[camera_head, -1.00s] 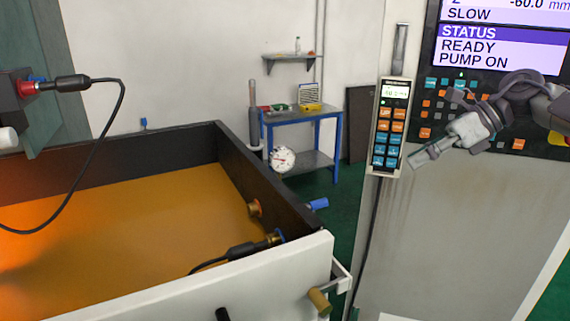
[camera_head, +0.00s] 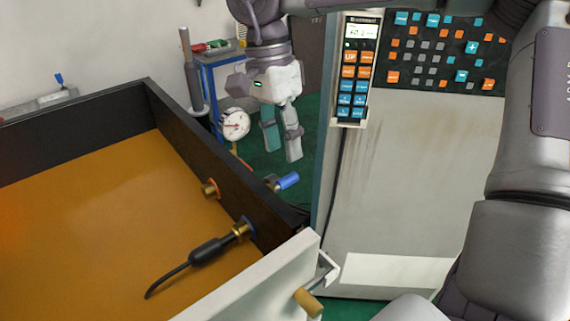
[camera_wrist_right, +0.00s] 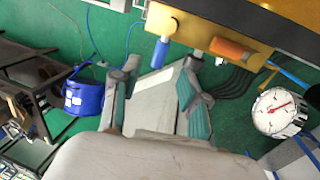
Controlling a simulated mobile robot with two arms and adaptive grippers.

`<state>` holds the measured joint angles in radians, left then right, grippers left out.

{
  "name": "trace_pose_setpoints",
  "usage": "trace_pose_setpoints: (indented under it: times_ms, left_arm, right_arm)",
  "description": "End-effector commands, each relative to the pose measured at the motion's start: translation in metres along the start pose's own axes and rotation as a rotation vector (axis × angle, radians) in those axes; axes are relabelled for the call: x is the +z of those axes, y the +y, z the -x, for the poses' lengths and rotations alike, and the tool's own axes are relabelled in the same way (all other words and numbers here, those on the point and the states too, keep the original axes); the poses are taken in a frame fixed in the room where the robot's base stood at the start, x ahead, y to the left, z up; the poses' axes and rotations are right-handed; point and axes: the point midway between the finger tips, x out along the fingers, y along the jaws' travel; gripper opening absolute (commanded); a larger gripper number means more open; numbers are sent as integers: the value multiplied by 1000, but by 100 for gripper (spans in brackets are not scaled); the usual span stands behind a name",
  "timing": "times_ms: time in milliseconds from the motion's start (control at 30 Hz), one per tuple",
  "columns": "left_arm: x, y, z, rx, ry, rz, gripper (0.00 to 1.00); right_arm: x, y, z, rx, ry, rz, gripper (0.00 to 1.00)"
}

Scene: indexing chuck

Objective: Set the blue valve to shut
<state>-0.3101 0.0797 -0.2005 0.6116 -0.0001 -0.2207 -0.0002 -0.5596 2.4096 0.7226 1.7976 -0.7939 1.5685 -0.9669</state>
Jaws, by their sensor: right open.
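The blue valve (camera_head: 287,181) has a blue lever on the outer side of the tank's right wall. Its lever points out to the right, away from the wall. My right gripper (camera_head: 280,143) hangs above it, fingers down, open and empty, and apart from the lever. In the right wrist view, a blue lever (camera_wrist_right: 160,53) shows just ahead of the open fingers (camera_wrist_right: 158,80), with an orange lever (camera_wrist_right: 230,49) to its right. My left gripper is not in view.
The tank's dark right wall (camera_head: 215,155) stands left of the gripper. A round gauge (camera_head: 235,124) is close by on the left. The control cabinet (camera_head: 415,180) with a hanging pendant (camera_head: 355,70) stands to the right. A blue table (camera_head: 207,75) is behind.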

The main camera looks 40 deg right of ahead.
Motion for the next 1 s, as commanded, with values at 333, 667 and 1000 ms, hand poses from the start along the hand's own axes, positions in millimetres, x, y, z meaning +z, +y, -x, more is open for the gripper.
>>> trace_pose_setpoints:
  times_ms: [333,667,1000]
  left_arm:
    - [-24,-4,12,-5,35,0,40]
    - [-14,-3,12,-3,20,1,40]
    - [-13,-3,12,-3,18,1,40]
  right_arm:
    - [0,0,-50,1,-2,-2,44]
    - [0,0,-57,-2,-2,-2,44]
    - [0,0,-56,-2,-2,-2,0]
